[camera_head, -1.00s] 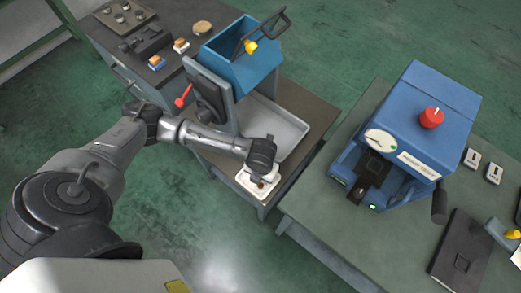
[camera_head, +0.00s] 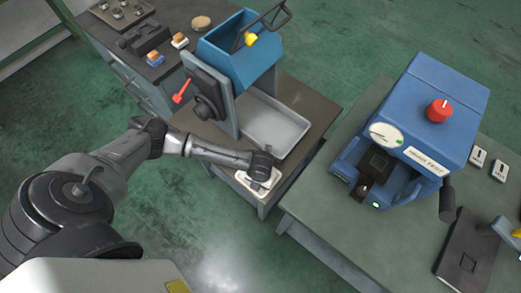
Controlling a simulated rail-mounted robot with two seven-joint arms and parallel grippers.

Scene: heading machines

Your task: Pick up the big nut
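My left gripper (camera_head: 258,175) points down over a small white tray (camera_head: 243,179) at the front edge of the middle table. Its fingertips are small and dark against the tray, and I cannot tell whether they are open or shut. The big nut cannot be made out; anything under the fingers is hidden by the gripper. My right gripper is not in view.
Behind the small tray lies a larger grey tray (camera_head: 276,125) beside a machine with a blue hopper (camera_head: 238,58) and red lever (camera_head: 181,92). A blue machine with a red knob (camera_head: 438,110) stands on the right table (camera_head: 330,225).

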